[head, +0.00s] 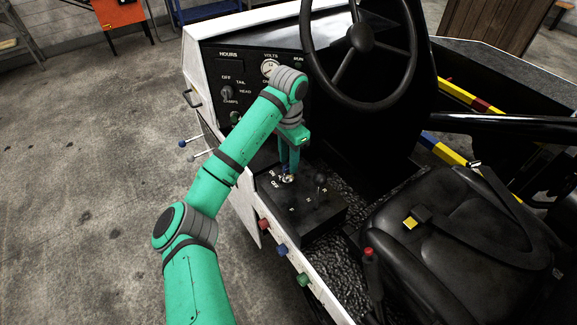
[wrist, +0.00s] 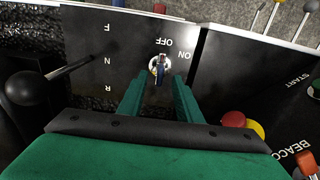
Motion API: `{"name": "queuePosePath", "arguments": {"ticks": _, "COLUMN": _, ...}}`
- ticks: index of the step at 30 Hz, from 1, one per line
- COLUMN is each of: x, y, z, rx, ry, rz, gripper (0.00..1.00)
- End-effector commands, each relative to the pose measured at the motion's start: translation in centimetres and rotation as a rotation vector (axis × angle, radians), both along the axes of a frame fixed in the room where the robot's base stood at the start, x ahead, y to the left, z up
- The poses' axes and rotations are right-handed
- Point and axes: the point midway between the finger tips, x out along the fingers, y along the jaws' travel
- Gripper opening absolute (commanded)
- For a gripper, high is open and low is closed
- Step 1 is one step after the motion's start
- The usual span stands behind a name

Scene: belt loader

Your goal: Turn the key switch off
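The key switch (head: 288,178) is a small silver round switch on the black console box beside the seat, with ON and OFF printed next to it. In the wrist view the key switch (wrist: 160,66) shows a dark upright key in a bright collar, with OFF and ON upside down beyond it. I cannot tell clearly which label the key points at. My gripper (head: 288,168) is directly over the switch in the head view. In the wrist view my gripper (wrist: 160,80) has its green fingers apart, one on each side of the key, with visible gaps; contact is not seen.
A black-knobbed lever (head: 320,181) marked F, N, R stands right of the switch. The steering wheel (head: 358,100) is above, the seat (head: 440,222) to the right. A red button (wrist: 233,120) and a yellow button (wrist: 256,131) are on the dash panel close to my gripper.

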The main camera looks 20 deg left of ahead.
Motion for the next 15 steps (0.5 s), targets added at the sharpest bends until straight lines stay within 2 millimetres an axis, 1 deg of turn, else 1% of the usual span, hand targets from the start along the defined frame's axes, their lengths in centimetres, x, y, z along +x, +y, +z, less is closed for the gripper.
{"name": "queuePosePath", "arguments": {"ticks": 1, "x": 0.0, "y": 0.1, "z": 1.1, "rx": 0.005, "ry": -0.002, "rz": 0.001, "gripper": 0.32}}
{"name": "queuePosePath", "arguments": {"ticks": 6, "x": 0.0, "y": 0.1, "z": 4.0, "rx": 0.003, "ry": -0.002, "rz": 0.001, "gripper": 0.32}}
{"name": "queuePosePath", "arguments": {"ticks": 9, "x": 0.0, "y": 0.0, "z": 5.3, "rx": 0.002, "ry": -0.002, "rz": 0.000, "gripper": 0.32}}
{"name": "queuePosePath", "arguments": {"ticks": 15, "x": 0.0, "y": 0.0, "z": 6.7, "rx": 0.001, "ry": -0.001, "rz": 0.000, "gripper": 0.32}}
